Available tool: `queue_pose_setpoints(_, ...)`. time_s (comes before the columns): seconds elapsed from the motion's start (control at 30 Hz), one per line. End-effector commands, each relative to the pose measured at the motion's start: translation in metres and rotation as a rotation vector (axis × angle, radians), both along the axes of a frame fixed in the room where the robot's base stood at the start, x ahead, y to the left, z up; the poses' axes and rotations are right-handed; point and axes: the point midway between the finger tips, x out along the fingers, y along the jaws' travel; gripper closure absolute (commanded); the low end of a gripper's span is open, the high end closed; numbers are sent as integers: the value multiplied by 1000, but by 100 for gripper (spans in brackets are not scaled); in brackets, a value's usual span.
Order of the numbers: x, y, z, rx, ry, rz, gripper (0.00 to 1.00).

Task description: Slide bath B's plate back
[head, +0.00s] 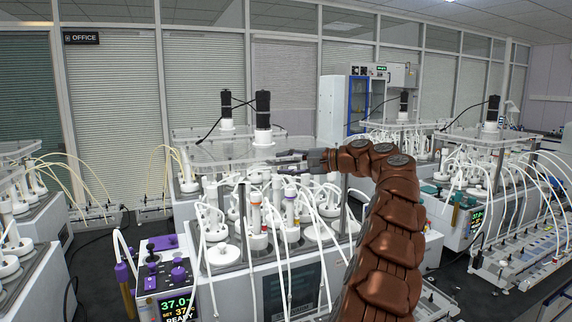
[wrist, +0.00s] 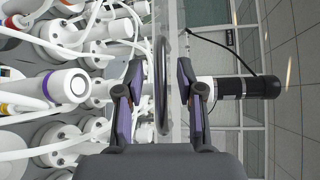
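The middle bath (head: 285,275) has purple controls; I read no letter on it, so I cannot confirm it is bath B. Its clear plate (head: 215,154) lies level above the bottles and carries black-topped motors (head: 263,110). My gripper (head: 283,160) is at the plate's right front part. In the wrist view, turned sideways, my gripper (wrist: 163,98) is open. A dark upright loop (wrist: 162,75), like a handle, stands between the two fingers with gaps on both sides. The plate (wrist: 178,50) shows edge-on beside the loop, also between the fingers.
White-capped bottles with tubes (head: 290,215) crowd below the plate. A display unit (head: 172,290) reading 37.0 stands at the bath's left front. Other baths stand at left and right (head: 470,205). Thin metal posts (head: 243,215) rise around the bottles.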

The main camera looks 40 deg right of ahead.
Motion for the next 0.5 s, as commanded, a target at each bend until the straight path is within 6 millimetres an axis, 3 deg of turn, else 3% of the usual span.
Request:
queue_pose_setpoints(0.27, -11, -7, 3, -1, -1, -1, 63)
queue_pose_setpoints(0.5, -48, -30, 9, -1, -3, -3, 63)
